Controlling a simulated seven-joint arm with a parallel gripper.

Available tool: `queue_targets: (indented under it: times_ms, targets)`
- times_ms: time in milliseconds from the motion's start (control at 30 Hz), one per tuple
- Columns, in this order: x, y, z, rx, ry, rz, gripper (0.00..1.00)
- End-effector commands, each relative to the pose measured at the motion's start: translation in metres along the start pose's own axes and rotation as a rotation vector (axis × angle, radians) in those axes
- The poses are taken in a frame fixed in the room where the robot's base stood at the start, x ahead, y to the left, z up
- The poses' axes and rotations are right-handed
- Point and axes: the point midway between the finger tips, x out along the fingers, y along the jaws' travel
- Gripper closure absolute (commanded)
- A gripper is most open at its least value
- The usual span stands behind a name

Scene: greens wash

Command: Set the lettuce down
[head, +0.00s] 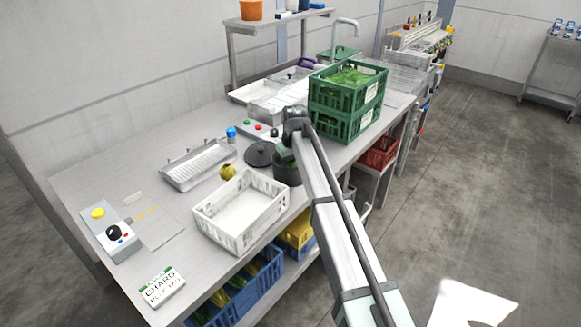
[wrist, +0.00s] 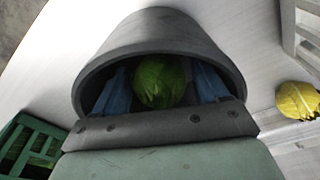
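My gripper (wrist: 162,85) reaches into a dark grey round pot (wrist: 150,35). Whether the lettuce touches the pot's bottom cannot be seen. In the head view the pot (head: 288,174) stands on the steel counter (head: 125,165), just right of the white crate. My arm hides part of the pot there, and the fingers and lettuce do not show.
An empty white crate (head: 205,216) stands left of the pot. A round dark lid (head: 259,154) and a yellow-green vegetable (head: 227,172) lie close by. Stacked green crates (head: 343,112) with greens stand behind. A CHARD sign (head: 163,288) lies at the front; bare counter surrounds it.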

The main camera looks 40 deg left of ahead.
Motion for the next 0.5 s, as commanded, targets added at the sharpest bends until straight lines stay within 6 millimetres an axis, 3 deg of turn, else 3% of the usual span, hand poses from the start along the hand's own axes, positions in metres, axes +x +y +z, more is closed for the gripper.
queue_targets:
  times_ms: [267,500]
  targets:
    - [-0.003,0.0,0.0,0.0,0.0,0.0,0.27]
    - [-0.032,0.0,-0.001,0.0,0.002,0.001,0.27]
